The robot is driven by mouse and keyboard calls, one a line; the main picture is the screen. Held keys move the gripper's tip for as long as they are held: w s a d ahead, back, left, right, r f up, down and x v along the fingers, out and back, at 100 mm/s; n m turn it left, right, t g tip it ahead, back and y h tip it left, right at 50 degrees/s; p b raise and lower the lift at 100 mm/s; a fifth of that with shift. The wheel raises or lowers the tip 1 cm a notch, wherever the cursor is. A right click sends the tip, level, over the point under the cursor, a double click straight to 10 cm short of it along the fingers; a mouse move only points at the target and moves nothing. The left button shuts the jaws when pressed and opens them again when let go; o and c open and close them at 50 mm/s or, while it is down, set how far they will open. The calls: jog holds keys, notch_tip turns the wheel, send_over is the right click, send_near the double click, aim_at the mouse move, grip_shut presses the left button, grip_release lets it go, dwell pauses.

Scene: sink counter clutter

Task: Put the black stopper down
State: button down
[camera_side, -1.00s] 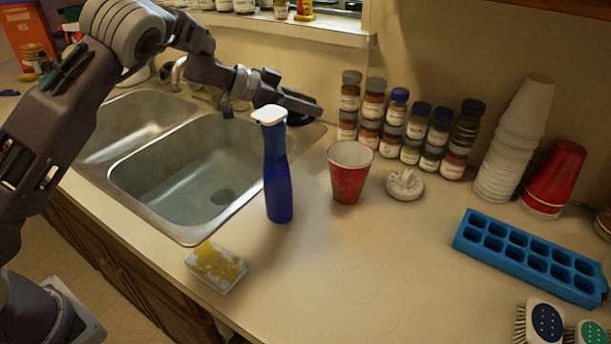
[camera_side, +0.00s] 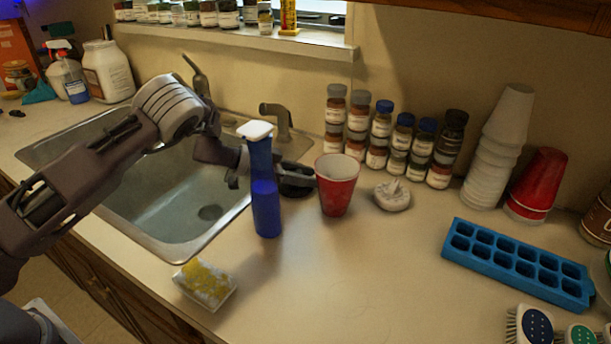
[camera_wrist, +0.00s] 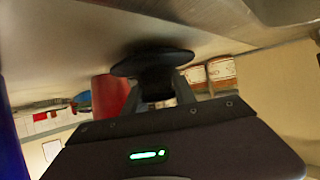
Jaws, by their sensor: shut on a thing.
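The black stopper (camera_side: 297,190) is a dark round disc, seen behind the blue bottle and left of the red cup. My gripper (camera_side: 286,172) is shut on it, partly hidden by the bottle. In the wrist view the stopper (camera_wrist: 150,63) shows as a wide black disc with a narrower part between the fingers of my gripper (camera_wrist: 158,90). It is close to the counter surface (camera_wrist: 60,50). I cannot tell whether it touches the counter.
The blue bottle (camera_side: 265,195) stands in front of my gripper, and the red cup (camera_side: 336,188) stands close on the right. The sink (camera_side: 165,205) is to the left. Spice jars (camera_side: 380,135) line the wall. The front counter (camera_side: 370,270) is clear beyond the sponge (camera_side: 205,284).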

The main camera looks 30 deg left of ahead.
jog(key=c, duration=1)
grip_release()
jog(key=shift+f, duration=0.15)
